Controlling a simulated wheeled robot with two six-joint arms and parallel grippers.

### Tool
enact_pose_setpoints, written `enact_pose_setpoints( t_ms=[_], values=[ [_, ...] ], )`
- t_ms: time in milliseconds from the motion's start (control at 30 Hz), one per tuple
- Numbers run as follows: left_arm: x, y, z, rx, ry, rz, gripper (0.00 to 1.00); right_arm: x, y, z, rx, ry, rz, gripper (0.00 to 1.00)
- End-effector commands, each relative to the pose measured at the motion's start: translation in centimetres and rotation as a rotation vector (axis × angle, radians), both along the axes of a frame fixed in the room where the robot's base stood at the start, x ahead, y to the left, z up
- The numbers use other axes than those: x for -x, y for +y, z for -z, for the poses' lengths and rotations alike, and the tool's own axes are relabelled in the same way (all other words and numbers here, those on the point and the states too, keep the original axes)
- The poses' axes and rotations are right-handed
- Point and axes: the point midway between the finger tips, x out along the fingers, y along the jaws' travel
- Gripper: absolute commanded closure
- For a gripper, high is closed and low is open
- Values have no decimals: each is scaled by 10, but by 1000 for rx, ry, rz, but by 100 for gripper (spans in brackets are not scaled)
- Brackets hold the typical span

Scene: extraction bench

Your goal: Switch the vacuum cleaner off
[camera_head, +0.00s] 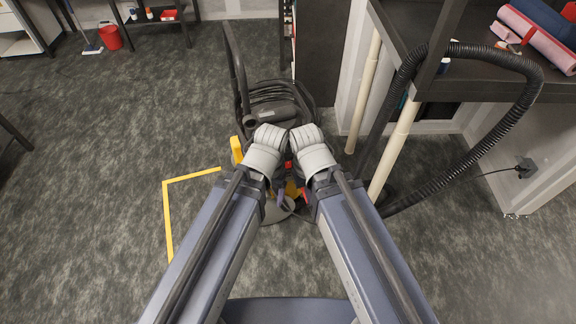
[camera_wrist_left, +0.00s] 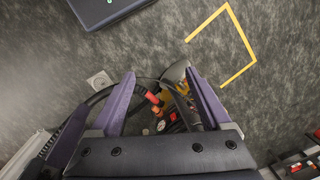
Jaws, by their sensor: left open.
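The vacuum cleaner (camera_head: 270,113) stands on the carpet in the middle of the head view, dark grey with yellow parts and a coiled black hose or cord behind it. My forearms and wrists hide much of it. Red and yellow parts show between the wrists. In the left wrist view, part of the cleaner (camera_wrist_left: 167,100) shows between and beyond the fingers, with red, yellow and black pieces. My left gripper (camera_wrist_left: 160,74) is open, with its two purple fingers apart. I cannot make out the switch or its position. My right gripper is mostly hidden under its wrist.
A thick black corrugated hose (camera_head: 510,125) arches over the bench (camera_head: 480,88) at right. Pale poles (camera_head: 395,150) stand beside the bench. Yellow tape (camera_head: 167,215) marks the floor at left. A red bucket (camera_head: 110,37) stands far left. The left floor is mostly clear.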

Motion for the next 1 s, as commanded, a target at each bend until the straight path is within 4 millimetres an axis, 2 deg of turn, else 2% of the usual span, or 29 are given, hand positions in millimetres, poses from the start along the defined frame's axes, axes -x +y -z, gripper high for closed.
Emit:
enact_pose_setpoints(
  t_ms=[267,900,967,1000],
  values=[
    [0,0,0,0,0,0,21,0,0,0,0,0,0,100],
    [0,0,0,0,0,0,93,0,0,0,0,0,0,100],
    [0,0,0,0,0,0,100,0,0,0,0,0,0,100],
    [0,0,0,0,0,0,100,0,0,0,0,0,0,100]
  ],
)
